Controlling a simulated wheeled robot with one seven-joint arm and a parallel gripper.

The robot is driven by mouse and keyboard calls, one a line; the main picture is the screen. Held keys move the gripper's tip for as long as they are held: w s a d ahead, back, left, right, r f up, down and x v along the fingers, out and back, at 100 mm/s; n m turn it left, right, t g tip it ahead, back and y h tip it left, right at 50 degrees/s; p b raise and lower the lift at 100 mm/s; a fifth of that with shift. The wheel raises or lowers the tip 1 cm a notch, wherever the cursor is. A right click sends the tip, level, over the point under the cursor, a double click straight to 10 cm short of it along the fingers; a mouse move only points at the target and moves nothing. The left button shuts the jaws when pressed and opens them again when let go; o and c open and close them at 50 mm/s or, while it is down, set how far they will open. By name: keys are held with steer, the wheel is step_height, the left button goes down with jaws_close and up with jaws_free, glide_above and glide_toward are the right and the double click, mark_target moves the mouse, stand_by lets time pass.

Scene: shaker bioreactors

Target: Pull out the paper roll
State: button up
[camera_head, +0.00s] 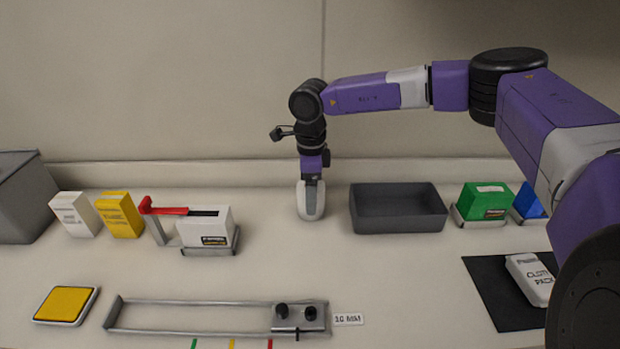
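I cannot pick out a paper roll for certain in the head view. My gripper (311,213) points straight down over the back middle of the table, between a white box with a dark slot (208,228) and a dark grey tray (398,222). Its pale fingers are seen as one rounded shape, so I cannot tell whether they are open or hold anything. Their tips look close to the tabletop; whether they touch it is unclear. The white box sits in a low grey holder, with a red lever (165,209) to its left.
A white box (75,214), a yellow box (120,214) and a grey bin (22,196) stand left. Green (484,202) and blue (530,203) boxes stand right. A white pack (531,279) lies on a black mat (487,287). A yellow pad (66,304) and a metal rail frame (200,302) lie in front. The table's middle is clear.

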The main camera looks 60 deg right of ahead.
steer(key=shift+f, duration=1.05)
steer(key=c, duration=1.5)
steer(key=shift+r, duration=0.1)
steer(key=shift+r, duration=0.2)
steer(key=shift+r+p, duration=0.3)
steer(key=shift+p, duration=0.1)
steer(key=shift+r+p, duration=1.2)
steer(key=shift+r, duration=1.2)
steer(key=shift+r, duration=0.35)
steer(key=shift+r+p, duration=0.4)
